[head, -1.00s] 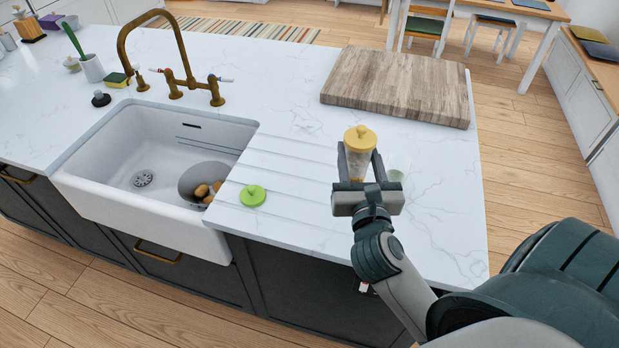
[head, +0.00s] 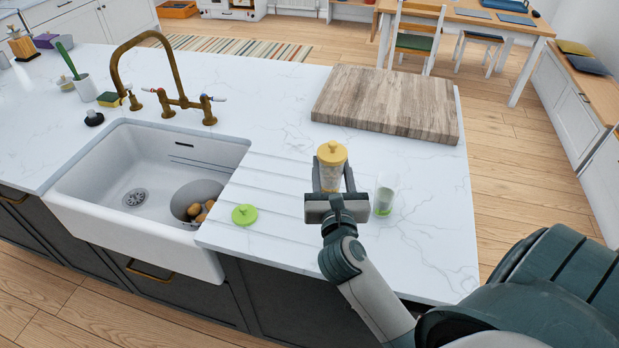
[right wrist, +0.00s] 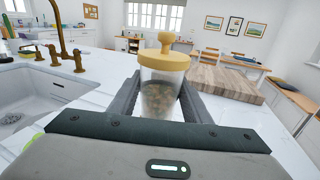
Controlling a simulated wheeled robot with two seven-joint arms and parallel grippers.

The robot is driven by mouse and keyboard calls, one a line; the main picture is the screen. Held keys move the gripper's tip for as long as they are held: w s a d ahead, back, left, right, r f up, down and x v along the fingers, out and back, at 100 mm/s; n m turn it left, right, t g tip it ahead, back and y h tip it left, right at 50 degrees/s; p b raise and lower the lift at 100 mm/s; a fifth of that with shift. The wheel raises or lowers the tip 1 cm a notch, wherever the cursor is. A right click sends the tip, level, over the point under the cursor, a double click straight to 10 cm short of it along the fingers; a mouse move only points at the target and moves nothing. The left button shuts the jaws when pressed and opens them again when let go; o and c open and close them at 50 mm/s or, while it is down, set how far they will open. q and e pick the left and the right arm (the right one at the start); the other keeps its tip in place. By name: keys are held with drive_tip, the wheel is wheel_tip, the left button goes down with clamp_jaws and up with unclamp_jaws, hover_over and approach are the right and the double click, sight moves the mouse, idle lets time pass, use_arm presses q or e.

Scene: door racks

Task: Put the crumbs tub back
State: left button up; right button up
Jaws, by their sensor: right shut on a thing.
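The crumbs tub (head: 331,168) is a clear tub with a yellow knobbed lid and brownish bits inside. My right gripper (head: 331,186) is shut on it and holds it upright over the counter, right of the sink. It also shows in the right wrist view (right wrist: 163,85), between the two fingers. Whether its base touches the counter is hidden by the gripper. My left gripper is not in view.
A clear container with a green base (head: 385,195) stands just right of my gripper. A green lid (head: 244,214) lies left of it, near the sink (head: 100,177). A wooden board (head: 390,103) lies behind. The counter (head: 430,200) at right is clear.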

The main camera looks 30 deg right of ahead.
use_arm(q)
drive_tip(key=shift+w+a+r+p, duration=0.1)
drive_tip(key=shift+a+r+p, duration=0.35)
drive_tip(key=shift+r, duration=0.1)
use_arm(e)
drive_tip(key=w+a+f, duration=0.1)
drive_tip(key=w+f, duration=0.3)
drive_tip(key=w, duration=0.2)
drive_tip(key=shift+w+a, duration=0.15)
drive_tip(key=shift+a, duration=0.2)
drive_tip(key=shift+f, duration=1.9)
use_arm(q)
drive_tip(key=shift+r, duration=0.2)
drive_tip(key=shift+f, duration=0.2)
use_arm(e)
drive_tip(key=shift+f, duration=0.25)
drive_tip(key=o, duration=1.2)
drive_tip(key=shift+c, duration=0.2)
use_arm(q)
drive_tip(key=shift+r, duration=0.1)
use_arm(e)
drive_tip(key=shift+r, duration=0.1)
